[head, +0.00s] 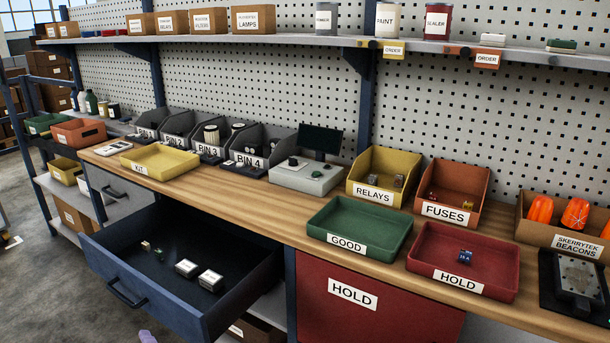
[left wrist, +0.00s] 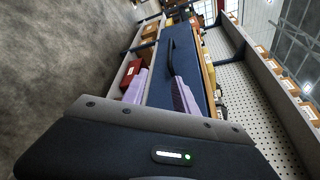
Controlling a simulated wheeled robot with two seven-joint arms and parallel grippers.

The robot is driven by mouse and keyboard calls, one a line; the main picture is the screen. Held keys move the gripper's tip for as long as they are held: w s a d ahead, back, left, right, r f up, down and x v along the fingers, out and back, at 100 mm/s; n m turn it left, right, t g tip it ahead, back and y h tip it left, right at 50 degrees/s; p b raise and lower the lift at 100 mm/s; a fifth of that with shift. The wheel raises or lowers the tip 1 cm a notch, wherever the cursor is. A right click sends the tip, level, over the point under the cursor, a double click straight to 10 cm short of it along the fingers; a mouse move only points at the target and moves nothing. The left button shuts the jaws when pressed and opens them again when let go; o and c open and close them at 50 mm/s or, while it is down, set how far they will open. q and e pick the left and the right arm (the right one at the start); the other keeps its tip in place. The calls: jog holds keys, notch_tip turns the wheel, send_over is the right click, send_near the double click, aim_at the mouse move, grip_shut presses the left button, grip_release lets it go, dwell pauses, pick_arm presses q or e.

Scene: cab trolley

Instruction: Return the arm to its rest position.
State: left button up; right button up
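My left gripper (left wrist: 160,76) shows in the left wrist view with its two lavender fingers apart and nothing between them. The blue drawer's front and dark handle lie beyond the fingers. In the head view only a small lavender tip, probably of my left gripper (head: 147,337), shows at the bottom edge, below and in front of the open blue drawer (head: 200,322). The rest of that arm is out of the head view. My right gripper is in neither view.
The open drawer juts out from the wooden workbench (head: 270,219) and holds several small parts. A green tray (head: 345,212) and a red tray (head: 437,245) stand on the bench. Open grey floor (head: 40,265) lies at the left.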

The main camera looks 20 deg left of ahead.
pick_arm(q)
jog(key=s+d+f+n+g+h, duration=0.2)
jog(key=s+d+f, duration=0.3)
jog(key=f, duration=0.3)
jog(key=s+d+f+n+g+h+p, duration=0.1)
jog(key=s+d+f+n+g+h, duration=0.25)
jog(key=f, duration=0.45)
jog(key=s+d+f+n+g+h, duration=0.2)
jog(key=s+d+f, duration=0.35)
jog(key=f, duration=0.25)
jog(key=s+d+f+n+h, duration=0.1)
jog(key=d+f+n+h, duration=0.1)
jog(key=d, duration=0.4)
jog(key=s+d+f+n+h, duration=0.2)
jog(key=d, duration=0.5)
jog(key=w+d+r+n+h, duration=0.1)
jog(key=d+r+n+h, duration=0.1)
jog(key=d, duration=0.5)
jog(key=w+d+r+n+h+p, duration=0.1)
jog(key=w+d+r+h, duration=0.1)
jog(key=d, duration=0.6)
jog(key=shift+w+r+n+g+h, duration=0.25)
jog(key=shift+r+n+g+h, duration=0.1)
jog(key=shift+r+h, duration=0.35)
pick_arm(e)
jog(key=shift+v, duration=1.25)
